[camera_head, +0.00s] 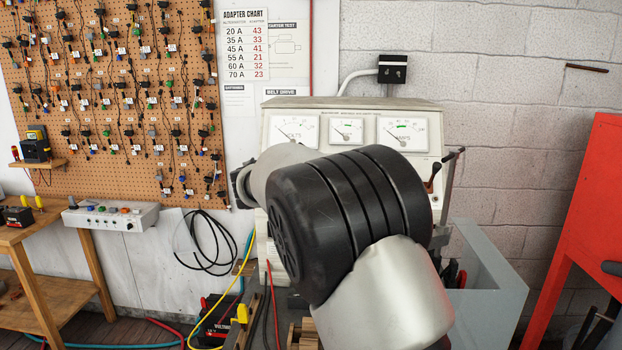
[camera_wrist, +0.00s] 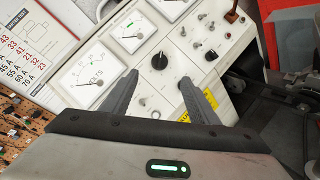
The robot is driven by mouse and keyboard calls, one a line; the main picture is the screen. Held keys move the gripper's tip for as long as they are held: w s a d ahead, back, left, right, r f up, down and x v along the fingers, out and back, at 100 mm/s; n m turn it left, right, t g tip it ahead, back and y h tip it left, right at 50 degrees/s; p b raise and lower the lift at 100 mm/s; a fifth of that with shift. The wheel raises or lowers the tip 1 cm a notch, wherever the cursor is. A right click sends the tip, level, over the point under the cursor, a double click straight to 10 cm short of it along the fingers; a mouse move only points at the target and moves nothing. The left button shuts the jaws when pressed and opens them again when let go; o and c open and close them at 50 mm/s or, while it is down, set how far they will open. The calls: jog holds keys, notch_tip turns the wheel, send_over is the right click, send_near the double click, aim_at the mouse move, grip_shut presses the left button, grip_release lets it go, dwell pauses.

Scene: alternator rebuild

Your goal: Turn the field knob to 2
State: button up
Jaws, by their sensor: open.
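The test bench panel (camera_head: 373,103) stands against the wall in the head view, with its lower face hidden behind my arm. In the wrist view the panel (camera_wrist: 150,90) is tilted in the picture and carries a large black knob (camera_wrist: 159,61), a second black knob (camera_wrist: 211,55) further right and a small dark knob (camera_wrist: 156,114). Their labels are too small to read, so I cannot tell which is the field knob or its setting. My gripper (camera_wrist: 158,78) is open and points at the panel. The first black knob shows between and just beyond its fingertips, with no clear contact.
Dial gauges (camera_wrist: 90,74) sit along the panel, and a yellow label (camera_wrist: 184,116) is near the right finger. A crank lever (camera_head: 437,172) sticks out at the panel's right. A red cabinet (camera_head: 590,190) stands far right; cables (camera_head: 208,245) hang at left.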

jog(key=shift+v, duration=1.55)
jog(key=s+d+m+g+p, duration=0.1)
jog(key=s+d+m+g, duration=0.3)
jog(key=s+d, duration=0.55)
jog(key=s+d+m+g+p, duration=0.15)
jog(key=s+d+m, duration=0.45)
jog(key=d, duration=0.6)
jog(key=s+f+m+g+y, duration=0.1)
jog(key=s+m, duration=0.3)
jog(key=s, duration=0.5)
jog(key=s+f+m+g+y+p, duration=0.1)
jog(key=s+f+m+y, duration=0.1)
jog(key=s, duration=0.7)
jog(key=s+f+m+g+y+p, duration=0.1)
jog(key=s+f+m+y, duration=0.1)
jog(key=s+m, duration=0.4)
jog(key=s+y, duration=0.1)
jog(key=s, duration=0.2)
jog(key=shift+s+f+y, duration=0.2)
jog(key=shift+f+y, duration=0.1)
jog(key=shift+f, duration=0.05)
jog(key=shift+g, duration=0.25)
